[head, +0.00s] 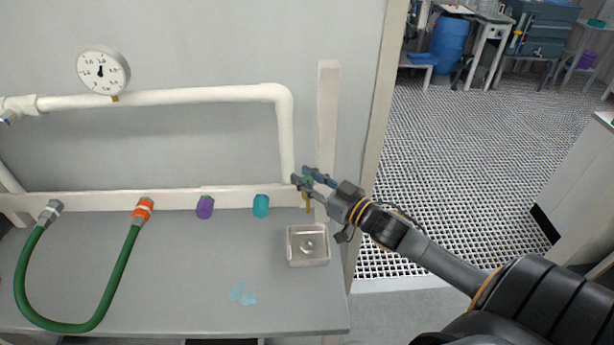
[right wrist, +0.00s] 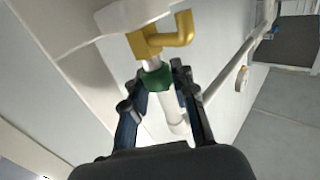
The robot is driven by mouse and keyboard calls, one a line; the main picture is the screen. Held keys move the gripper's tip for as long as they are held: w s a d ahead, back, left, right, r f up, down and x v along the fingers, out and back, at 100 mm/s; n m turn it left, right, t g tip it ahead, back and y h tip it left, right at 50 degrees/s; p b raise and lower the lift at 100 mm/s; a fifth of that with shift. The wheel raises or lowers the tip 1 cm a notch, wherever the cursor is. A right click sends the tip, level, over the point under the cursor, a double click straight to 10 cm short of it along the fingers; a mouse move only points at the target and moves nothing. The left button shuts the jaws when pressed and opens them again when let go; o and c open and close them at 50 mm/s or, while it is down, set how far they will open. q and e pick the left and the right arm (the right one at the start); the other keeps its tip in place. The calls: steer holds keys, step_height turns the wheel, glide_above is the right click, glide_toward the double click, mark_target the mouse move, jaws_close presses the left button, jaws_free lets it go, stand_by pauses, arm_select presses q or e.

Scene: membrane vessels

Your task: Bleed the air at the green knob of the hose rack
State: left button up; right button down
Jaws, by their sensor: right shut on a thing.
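The green knob (right wrist: 157,77) sits on a brass bleed valve (right wrist: 160,38) with a bent spout. My right gripper (right wrist: 157,82) is shut on the green knob, with one finger on each side of it. In the head view the same gripper (head: 308,181) reaches the right end of the hose rack (head: 180,196), and only a bit of green shows between its fingers. The brass spout (head: 308,203) points down there, above a small square metal cup (head: 308,246). My left gripper is not in view.
A green hose (head: 75,330) loops from a grey fitting to an orange coupling (head: 143,210). Purple (head: 204,207) and teal (head: 261,205) caps sit on the rack. A white pipe (head: 190,96) carries a gauge (head: 103,70). A light blue puddle (head: 243,294) marks the bench.

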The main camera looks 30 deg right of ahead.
steer(key=n+y, duration=0.2)
steer(key=shift+d+f+g+y, duration=0.1)
steer(key=shift+g+y, duration=0.2)
steer(key=shift+g, duration=0.1)
steer(key=shift+f+n+g+y+b, duration=0.1)
steer(key=shift+n+g+y+b, duration=0.35)
steer(key=shift+y+b, duration=0.2)
steer(key=n+g+y+b, duration=0.4)
steer(key=y+b, duration=0.2)
steer(key=b, duration=0.1)
steer(key=shift+w+n+g, duration=0.1)
steer(key=shift+n+g, duration=0.25)
steer(key=shift+r+n+g+y+b, duration=0.2)
steer(key=shift+n+g+y+b, duration=0.55)
steer(key=shift+n+g+b, duration=0.3)
steer(key=shift+g, duration=0.25)
steer(key=c, duration=1.1)
jaws_free()
steer(key=shift+o, duration=0.2)
steer(key=shift+s+r, duration=0.1)
steer(key=shift+s, duration=0.1)
